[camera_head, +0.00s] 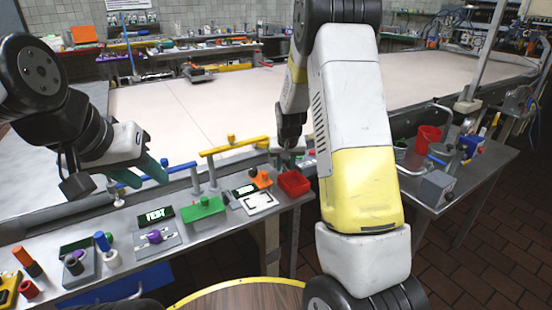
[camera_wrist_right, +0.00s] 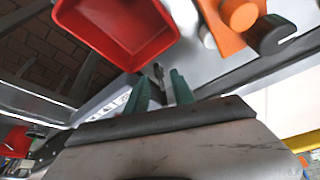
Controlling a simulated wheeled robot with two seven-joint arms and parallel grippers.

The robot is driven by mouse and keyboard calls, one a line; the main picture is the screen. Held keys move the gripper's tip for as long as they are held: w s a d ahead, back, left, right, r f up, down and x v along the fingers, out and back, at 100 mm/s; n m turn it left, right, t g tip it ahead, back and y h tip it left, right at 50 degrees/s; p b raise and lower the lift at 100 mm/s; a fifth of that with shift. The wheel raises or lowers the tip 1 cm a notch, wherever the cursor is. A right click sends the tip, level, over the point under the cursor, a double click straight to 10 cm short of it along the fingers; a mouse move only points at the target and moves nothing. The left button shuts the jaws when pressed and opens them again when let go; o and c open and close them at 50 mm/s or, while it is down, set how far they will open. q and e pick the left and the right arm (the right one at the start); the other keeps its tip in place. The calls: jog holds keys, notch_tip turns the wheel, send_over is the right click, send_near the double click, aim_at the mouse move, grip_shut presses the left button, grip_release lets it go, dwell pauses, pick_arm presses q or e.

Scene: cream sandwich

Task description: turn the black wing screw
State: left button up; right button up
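In the right wrist view, my right gripper (camera_wrist_right: 161,80) has its two green fingers apart. A small dark upright piece (camera_wrist_right: 158,71), perhaps the black wing screw, shows between or just beyond the fingertips; I cannot tell if they touch it. In the head view my right gripper (camera_head: 291,150) is over the bench's back edge, behind the red bin, and its fingers are mostly hidden. The wing screw cannot be made out there. My left gripper (camera_head: 143,178) hangs over the left bench with its green fingers apart, seemingly empty.
A red bin (camera_head: 294,183) and an orange block (camera_head: 260,178) stand close to the right gripper; the bin (camera_wrist_right: 116,30) and block (camera_wrist_right: 235,28) also fill the top of the wrist view. A yellow bar handle (camera_head: 233,147) and a green box (camera_head: 203,208) stand further left.

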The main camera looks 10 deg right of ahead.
jog(key=shift+r, duration=0.1)
jog(key=v, duration=0.7)
jog(key=shift+r, duration=0.25)
jog(key=shift+s, duration=0.15)
